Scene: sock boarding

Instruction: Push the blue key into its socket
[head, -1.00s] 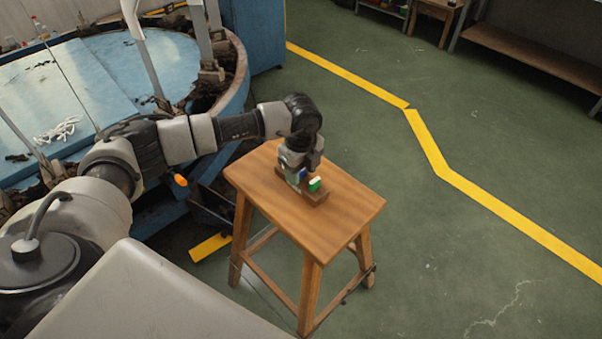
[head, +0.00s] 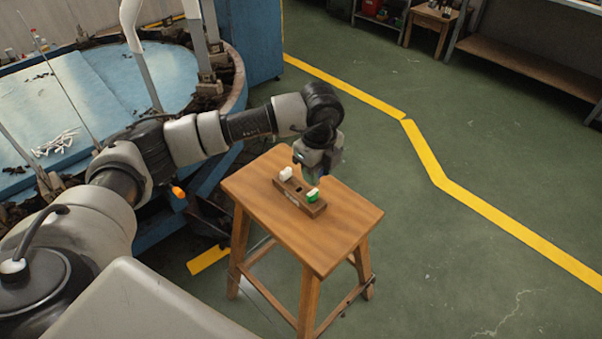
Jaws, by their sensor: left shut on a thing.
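A brown wooden socket block (head: 293,198) sits on the stool top. A white key (head: 285,173) stands at its left end and a green key (head: 313,196) with a pale part at its right end. A dark open socket (head: 297,188) shows between them. My left gripper (head: 308,178) points down just behind the block, raised above the stool. It is shut on the blue key, which its fingers mostly hide, so its tilt cannot be told. The key is apart from the open socket. My right gripper is not in view.
The wooden stool (head: 345,215) has free room on its top around the block. A round blue table (head: 90,85) with rough, broken edges stands at the left, close to my left arm. Green floor lies open to the right, with a yellow line (head: 430,165).

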